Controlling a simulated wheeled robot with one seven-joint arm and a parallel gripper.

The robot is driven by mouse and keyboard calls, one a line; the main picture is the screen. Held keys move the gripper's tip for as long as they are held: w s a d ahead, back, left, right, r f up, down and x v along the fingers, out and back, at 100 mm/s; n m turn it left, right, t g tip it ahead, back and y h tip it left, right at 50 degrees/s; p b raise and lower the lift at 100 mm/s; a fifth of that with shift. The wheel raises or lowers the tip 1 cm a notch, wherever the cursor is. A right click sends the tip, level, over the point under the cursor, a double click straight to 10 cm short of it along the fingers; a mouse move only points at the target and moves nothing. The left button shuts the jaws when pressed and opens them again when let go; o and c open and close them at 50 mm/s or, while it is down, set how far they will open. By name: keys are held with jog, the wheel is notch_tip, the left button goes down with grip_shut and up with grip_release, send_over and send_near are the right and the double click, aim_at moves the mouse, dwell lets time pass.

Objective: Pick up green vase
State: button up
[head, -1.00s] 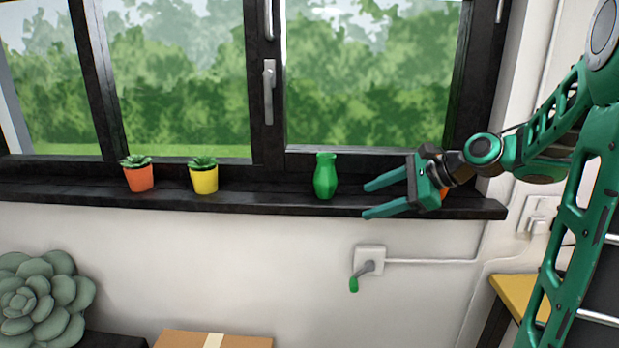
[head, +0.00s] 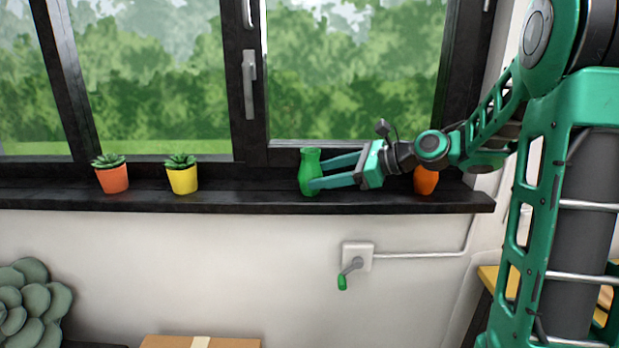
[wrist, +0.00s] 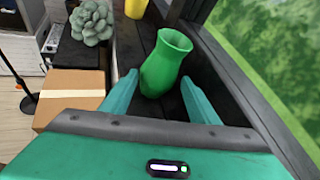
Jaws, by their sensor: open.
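The green vase (head: 307,172) stands upright on the dark windowsill (head: 230,203) in the head view. My gripper (head: 316,173) reaches in from the right, low over the sill. Its two teal fingers are apart, one on each side of the vase, as the wrist view shows (wrist: 160,92). The near finger overlaps part of the vase in the head view. I cannot tell whether either finger touches it.
An orange pot (head: 112,179) and a yellow pot (head: 182,179) with succulents stand left on the sill. An orange vase (head: 426,181) stands behind my forearm. The window frame (head: 252,130) rises behind. A crank (head: 350,268) sits on the wall below. The sill between yellow pot and green vase is clear.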

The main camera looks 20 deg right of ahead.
aim_at(320, 175)
jog(key=x, duration=0.4)
jog(key=shift+a+f, duration=0.1)
jog(key=shift+a, duration=0.15)
jog(key=c, duration=0.8)
